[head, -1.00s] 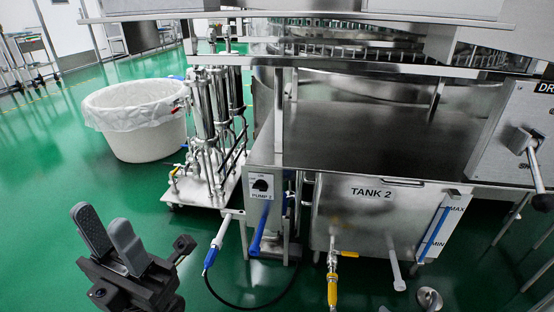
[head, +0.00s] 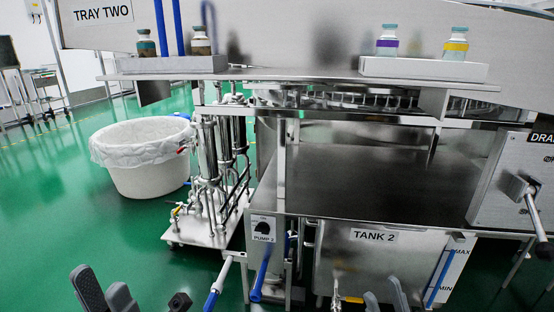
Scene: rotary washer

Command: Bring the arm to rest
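My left gripper (head: 106,288) is low at the left edge of the bottom of the head view, over the green floor. Its two grey fingers stand apart with nothing between them. My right gripper (head: 384,294) is at the bottom right, in front of the tank labelled TANK 2 (head: 335,262). Only its grey fingertips show, apart, with nothing seen between them. The rest of both grippers is cut off by the lower edge.
A steel washer with a flat dark top (head: 370,170) fills the middle. Vials stand on two white trays (head: 170,64) (head: 425,68) on the shelf above. A white lined bin (head: 145,180) and a pipe stand (head: 190,232) are at left. Green floor (head: 50,215) is clear at far left.

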